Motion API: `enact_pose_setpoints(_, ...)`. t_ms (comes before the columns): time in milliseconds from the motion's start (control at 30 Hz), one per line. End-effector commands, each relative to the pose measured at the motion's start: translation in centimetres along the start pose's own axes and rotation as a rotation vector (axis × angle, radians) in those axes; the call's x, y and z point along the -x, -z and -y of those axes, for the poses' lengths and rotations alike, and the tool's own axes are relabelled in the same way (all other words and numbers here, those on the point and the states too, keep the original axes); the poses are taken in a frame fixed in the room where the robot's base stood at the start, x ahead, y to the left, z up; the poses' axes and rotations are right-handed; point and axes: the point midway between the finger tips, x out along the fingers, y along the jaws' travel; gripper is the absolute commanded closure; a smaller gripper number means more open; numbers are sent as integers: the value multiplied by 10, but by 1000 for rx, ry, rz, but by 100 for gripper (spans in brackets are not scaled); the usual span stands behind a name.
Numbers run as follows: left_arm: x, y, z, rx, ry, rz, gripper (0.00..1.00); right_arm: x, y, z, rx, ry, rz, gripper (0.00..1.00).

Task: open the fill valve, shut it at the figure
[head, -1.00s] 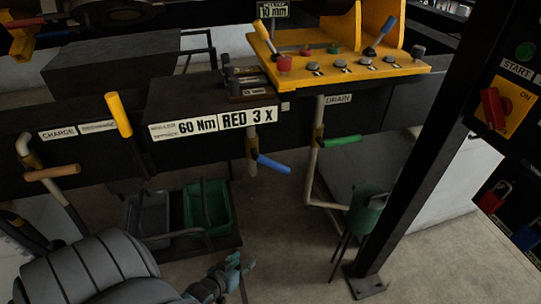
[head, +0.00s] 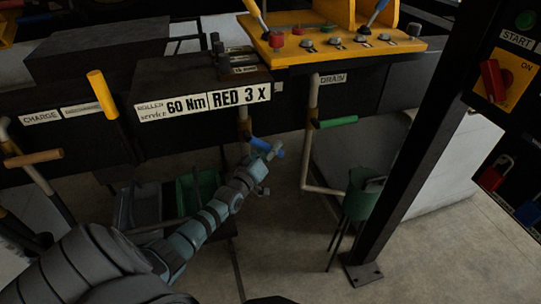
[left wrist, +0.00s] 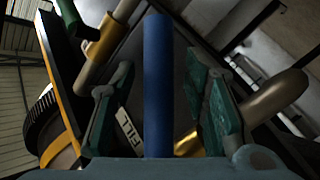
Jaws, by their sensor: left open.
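The blue lever (head: 279,149) of a valve on a pale pipe hangs below the RED 3 X sign in the head view. My left gripper (head: 264,158) has reached it from below and partly hides it. In the left wrist view the blue lever (left wrist: 157,85) stands upright between the two pads of the open left gripper (left wrist: 155,75), with a gap on both sides. A FILL label (left wrist: 130,129) shows behind it, partly hidden by the left finger. The brass valve body (left wrist: 188,143) shows at lower right. My right gripper is not in view.
A green drain lever (head: 336,122) sits to the right, above a green funnel stand (head: 362,204). A wooden charge handle (head: 34,157) and a yellow lever (head: 103,94) are to the left. A dark post (head: 410,140) stands at right.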

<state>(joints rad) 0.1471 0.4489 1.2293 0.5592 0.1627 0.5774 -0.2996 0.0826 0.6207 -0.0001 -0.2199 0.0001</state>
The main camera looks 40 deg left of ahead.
Motion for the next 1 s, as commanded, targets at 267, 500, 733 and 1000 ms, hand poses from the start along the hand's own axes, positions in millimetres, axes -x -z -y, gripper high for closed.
enact_pose_setpoints(267,-2,1,-1,-1,0,1,60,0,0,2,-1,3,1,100)
enact_pose_setpoints(500,-2,1,-1,-1,0,1,99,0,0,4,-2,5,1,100)
enact_pose_setpoints(733,-2,-1,-3,0,0,2,100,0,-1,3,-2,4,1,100)
enact_pose_setpoints(1000,-3,0,-3,25,-16,-18,100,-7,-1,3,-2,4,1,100)
